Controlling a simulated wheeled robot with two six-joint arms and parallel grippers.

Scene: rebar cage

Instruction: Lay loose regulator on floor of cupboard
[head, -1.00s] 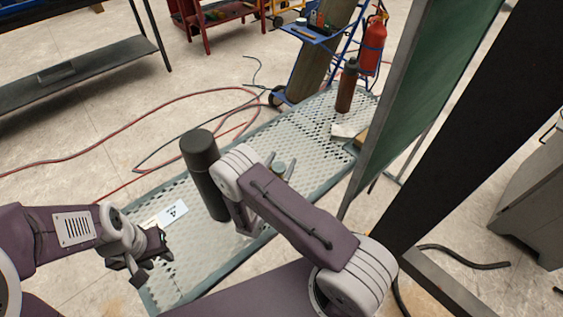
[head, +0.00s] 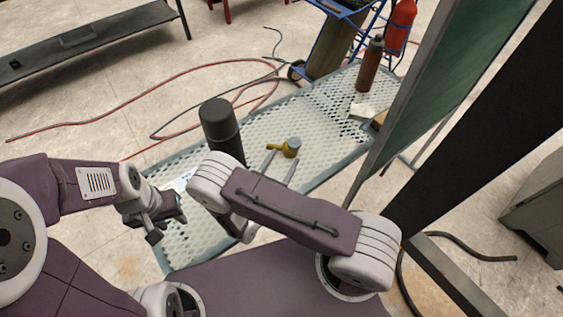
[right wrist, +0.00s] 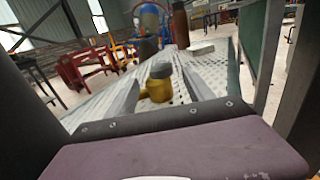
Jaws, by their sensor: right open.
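The loose regulator (head: 290,147), a brass-yellow body with a grey-blue cap, lies on the perforated metal bench top (head: 325,145). It also shows in the right wrist view (right wrist: 159,86), between and beyond the fingertips. My right gripper (head: 280,166) is open and empty, its two fingers pointing at the regulator from the near side; I see no contact. My left gripper (head: 168,228) hangs over the near left end of the bench, fingers apart and empty. I cannot make out a cupboard for certain in either view.
A dark cylinder (head: 220,128) stands on the bench left of the regulator, close to my right arm. A brown bottle (head: 370,65) and a white block (head: 362,111) are at the far end. A green panel (head: 455,85) borders the right side. Red hoses (head: 180,91) lie on the floor.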

